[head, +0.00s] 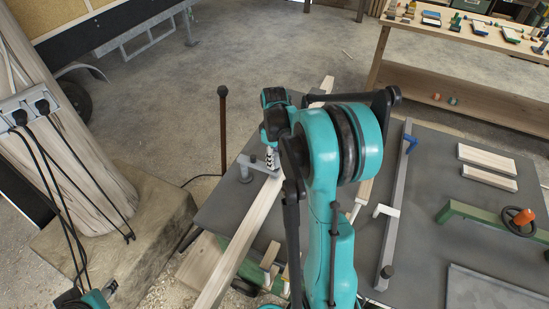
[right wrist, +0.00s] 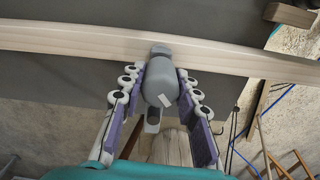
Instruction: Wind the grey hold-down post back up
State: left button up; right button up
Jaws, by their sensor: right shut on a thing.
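The grey hold-down post (right wrist: 160,85) shows in the right wrist view as a rounded grey body between my right gripper's fingers. In the head view its grey part (head: 245,174) shows at the edge of the dark table, left of the gripper. A grey piece reaches the long pale timber (head: 240,240); I cannot tell whether it presses on it. My right gripper (head: 271,156) is shut on the post, with a finger on each side; it also shows in the right wrist view (right wrist: 160,98). A teal part of my left arm shows at the bottom left; its fingers are unclear.
The dark table (head: 440,165) carries a grey bar (head: 395,205) with a blue clamp, short boards (head: 487,158) and a green tool (head: 475,218) with an orange knob. A dark upright rod (head: 223,130) stands behind the post. A wooden bench (head: 450,40) is at the back right.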

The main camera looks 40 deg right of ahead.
jog(key=shift+n, duration=1.3)
jog(key=o, duration=1.2)
jog(key=shift+c, duration=0.2)
notch_tip(320, 180, up, 12)
